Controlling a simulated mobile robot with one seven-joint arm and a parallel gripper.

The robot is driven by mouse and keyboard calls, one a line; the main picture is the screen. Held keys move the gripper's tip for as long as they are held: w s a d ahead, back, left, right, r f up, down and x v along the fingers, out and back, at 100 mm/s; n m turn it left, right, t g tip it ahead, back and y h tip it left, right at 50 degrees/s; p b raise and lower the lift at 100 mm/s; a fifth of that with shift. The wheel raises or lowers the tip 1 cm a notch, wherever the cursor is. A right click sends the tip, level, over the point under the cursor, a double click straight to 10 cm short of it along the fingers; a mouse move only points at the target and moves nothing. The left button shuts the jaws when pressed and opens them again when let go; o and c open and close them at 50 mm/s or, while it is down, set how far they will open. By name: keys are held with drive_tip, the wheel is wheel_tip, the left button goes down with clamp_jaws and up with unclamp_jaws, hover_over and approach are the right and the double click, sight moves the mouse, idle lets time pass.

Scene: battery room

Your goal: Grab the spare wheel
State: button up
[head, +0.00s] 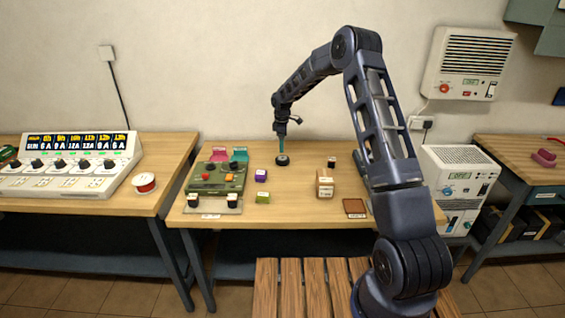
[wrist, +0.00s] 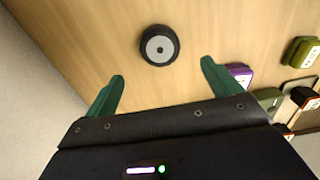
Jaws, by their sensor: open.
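The spare wheel, a small black wheel with a grey hub, lies flat on the middle table in the head view (head: 282,160). In the wrist view the wheel (wrist: 160,45) is whole and unobstructed, just beyond the fingertips and roughly centred between them. My gripper (head: 281,146) points down above the wheel in the head view. Its two green fingers are spread apart with nothing between them in the wrist view (wrist: 162,70). I see no contact between the fingers and the wheel.
On the same table are a green device (head: 216,180) with knobs, a purple block (head: 262,174), a green block (head: 262,197), a tan box (head: 325,188) and a small dark block (head: 331,162). Bare wood surrounds the wheel. A wooden slatted bench (head: 290,285) stands in front.

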sight(283, 158)
drive_tip(key=f, duration=0.9)
drive_tip(key=shift+d, duration=0.2)
drive_tip(key=c, duration=1.2)
drive_tip(key=shift+r, duration=0.1)
